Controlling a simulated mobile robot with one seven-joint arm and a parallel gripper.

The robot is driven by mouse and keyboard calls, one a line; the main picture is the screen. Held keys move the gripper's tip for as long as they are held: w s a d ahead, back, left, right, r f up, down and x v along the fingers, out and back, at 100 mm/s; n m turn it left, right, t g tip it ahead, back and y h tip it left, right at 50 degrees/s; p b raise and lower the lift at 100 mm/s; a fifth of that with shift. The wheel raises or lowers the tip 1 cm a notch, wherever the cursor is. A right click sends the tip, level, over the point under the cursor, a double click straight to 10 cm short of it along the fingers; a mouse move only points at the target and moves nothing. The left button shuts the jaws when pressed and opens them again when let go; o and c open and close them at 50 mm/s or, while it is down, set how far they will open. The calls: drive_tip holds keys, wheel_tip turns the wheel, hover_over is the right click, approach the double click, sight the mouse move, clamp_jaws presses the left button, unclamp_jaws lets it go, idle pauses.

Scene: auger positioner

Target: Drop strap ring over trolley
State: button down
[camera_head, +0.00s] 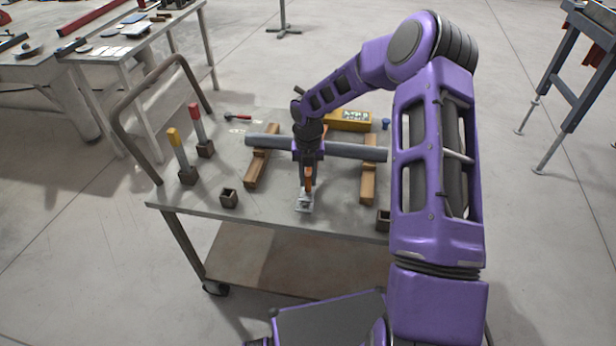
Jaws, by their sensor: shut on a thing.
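My gripper (308,166) points down at the middle of the trolley (280,218), in front of the grey bar. It is shut on a small orange piece, which looks like the strap (308,180). A pale metal piece, likely the strap ring (304,203), shows just below the orange piece, over the grey trolley top. I cannot tell whether it touches the top or hangs above it. The fingertips are small and partly merge with the orange piece. The trolley has a bent tube handle (124,125) at its left end.
A long grey bar (350,149) rests across two wooden blocks (262,160), (368,180), close behind my gripper. Yellow-topped and red-topped posts (181,152), (198,125) stand at left. An empty dark socket (229,198) is nearer the front. A yellow box (350,120) lies behind the bar.

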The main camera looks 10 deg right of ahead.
drive_tip(key=shift+f+b, duration=0.65)
drive_tip(key=shift+f, duration=0.55)
drive_tip(key=c, duration=0.7)
unclamp_jaws()
drive_tip(key=shift+o, duration=0.2)
wheel_tip(320, 180, up, 17)
drive_tip(key=p, duration=0.2)
drive_tip(key=shift+r, duration=0.2)
